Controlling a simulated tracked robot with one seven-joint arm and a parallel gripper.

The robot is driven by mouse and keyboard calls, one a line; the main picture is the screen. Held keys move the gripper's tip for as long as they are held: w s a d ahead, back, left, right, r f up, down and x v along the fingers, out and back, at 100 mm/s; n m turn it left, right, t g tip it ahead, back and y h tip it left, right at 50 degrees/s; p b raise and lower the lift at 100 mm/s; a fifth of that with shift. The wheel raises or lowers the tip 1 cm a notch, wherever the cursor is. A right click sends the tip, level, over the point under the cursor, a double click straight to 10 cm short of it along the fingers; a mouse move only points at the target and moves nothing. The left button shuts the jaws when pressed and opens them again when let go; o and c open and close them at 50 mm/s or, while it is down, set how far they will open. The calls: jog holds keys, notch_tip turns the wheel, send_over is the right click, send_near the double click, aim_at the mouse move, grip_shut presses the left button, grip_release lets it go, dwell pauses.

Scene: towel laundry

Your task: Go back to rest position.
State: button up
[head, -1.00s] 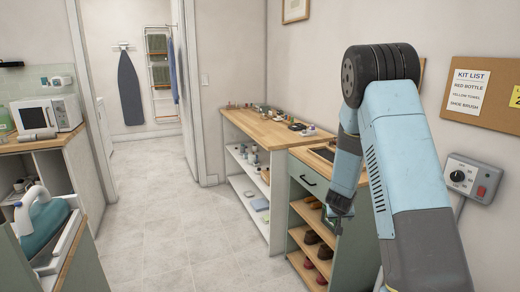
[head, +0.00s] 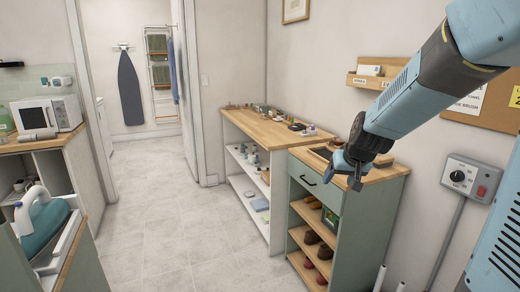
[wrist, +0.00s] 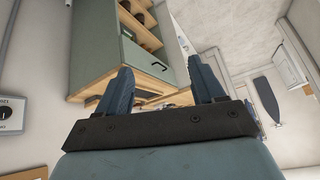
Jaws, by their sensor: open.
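My gripper (head: 346,174) hangs in front of the green shoe cabinet, at about the height of its wooden top, in the head view. In the wrist view my gripper (wrist: 164,82) shows two dark fingers spread apart with nothing between them. The green cabinet (head: 372,222) has a drawer and open shelves holding shoes. It also shows beyond the fingers in the wrist view (wrist: 102,45). The fingers appear clear of the cabinet, though the exact gap is hard to tell.
A wooden-topped white shelf unit (head: 262,128) with small items stands beside the cabinet. A pinboard (head: 490,104), a wall shelf (head: 366,82) and a control box (head: 470,178) are on the right wall. An iron (head: 42,222) stands at left. The tiled floor (head: 165,235) is clear.

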jog(key=s+r, duration=0.4)
jog(key=s, duration=0.8)
jog(key=s+r+g+h, duration=0.1)
jog(key=s+r, duration=0.3)
jog(key=s, duration=0.9)
jog(key=shift+d+r, duration=0.15)
jog(key=shift+c, duration=0.5)
